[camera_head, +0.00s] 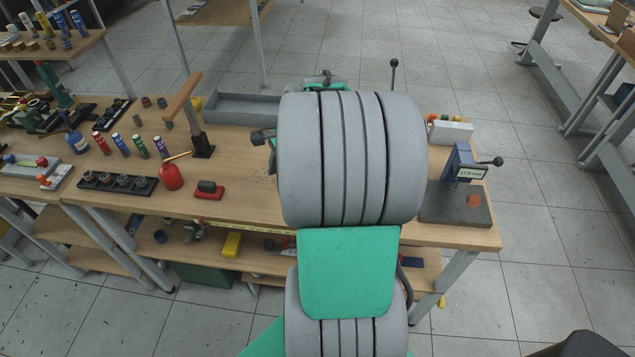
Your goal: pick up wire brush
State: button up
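I cannot make out a wire brush for certain in the head view. A small red block with a black top (208,189) lies on the workbench (240,205), left of my arm; I cannot tell what it is. My grey and green arm rises through the middle and covers a large part of the bench. My gripper is hidden behind the arm links, so I cannot see its fingers or anything in them.
A red oil can (171,177), a socket tray (118,182), spray cans and bottles stand on the left. A grey bin (240,109) sits at the back. A blue press (458,165) stands on the right. Bare wood lies between red block and arm.

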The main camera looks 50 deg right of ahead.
jog(key=s+d+m, duration=0.1)
jog(key=d+m, duration=0.2)
jog(key=s+d+f+m, duration=0.1)
jog(key=d+m, duration=0.2)
jog(key=s+d+f+m+t+p, duration=0.1)
jog(key=d+m, duration=0.1)
jog(key=d, duration=0.1)
jog(key=shift+s+d+f+m+y, duration=0.15)
jog(key=shift+s+d+m+y, duration=0.1)
jog(key=shift+d+m+y, duration=0.15)
jog(key=p+x, duration=0.1)
jog(key=x, duration=0.6)
jog(key=shift+w+f, duration=0.1)
jog(key=shift+f, duration=0.3)
grip_shut()
